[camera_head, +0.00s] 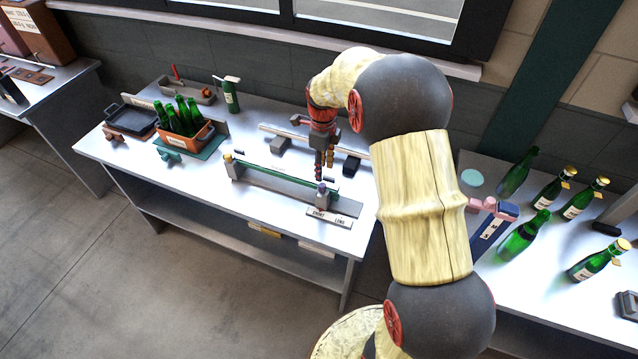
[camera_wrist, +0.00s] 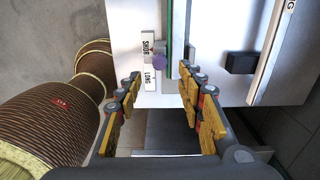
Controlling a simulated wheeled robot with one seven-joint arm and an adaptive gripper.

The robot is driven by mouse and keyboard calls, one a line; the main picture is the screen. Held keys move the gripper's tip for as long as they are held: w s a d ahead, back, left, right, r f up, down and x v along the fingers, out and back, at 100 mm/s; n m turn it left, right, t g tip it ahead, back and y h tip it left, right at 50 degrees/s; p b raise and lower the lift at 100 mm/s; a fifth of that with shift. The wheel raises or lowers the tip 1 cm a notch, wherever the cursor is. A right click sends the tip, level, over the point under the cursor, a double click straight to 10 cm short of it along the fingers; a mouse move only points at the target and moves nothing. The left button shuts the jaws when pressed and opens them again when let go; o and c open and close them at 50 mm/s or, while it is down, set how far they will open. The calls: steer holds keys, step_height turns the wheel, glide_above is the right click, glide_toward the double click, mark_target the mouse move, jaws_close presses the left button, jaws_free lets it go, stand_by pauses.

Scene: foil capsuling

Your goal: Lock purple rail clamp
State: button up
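The purple rail clamp (camera_head: 321,188) stands at the right end of the green rail (camera_head: 275,183) on the workbench. My gripper (camera_head: 323,171) points down just above the clamp in the head view. In the wrist view my gripper (camera_wrist: 160,77) has its two fingers apart with nothing between them. I cannot tell whether a finger touches the knob. The lower part of the clamp is partly hidden.
A yellow-topped clamp (camera_head: 228,159) stands at the rail's left end. Dark blocks (camera_head: 352,166) and a pale bar lie behind the rail. A crate of green bottles (camera_head: 205,137) stands at left. A second table with bottles (camera_head: 525,236) is at right.

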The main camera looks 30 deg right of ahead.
mark_target(322, 185)
steer(key=shift+f, duration=0.5)
step_height(322, 185, down, 7)
steer(key=shift+r+b, duration=0.1)
steer(key=shift+b, duration=0.25)
steer(key=shift+c, duration=1.2)
steer(key=c, duration=0.7)
jaws_close()
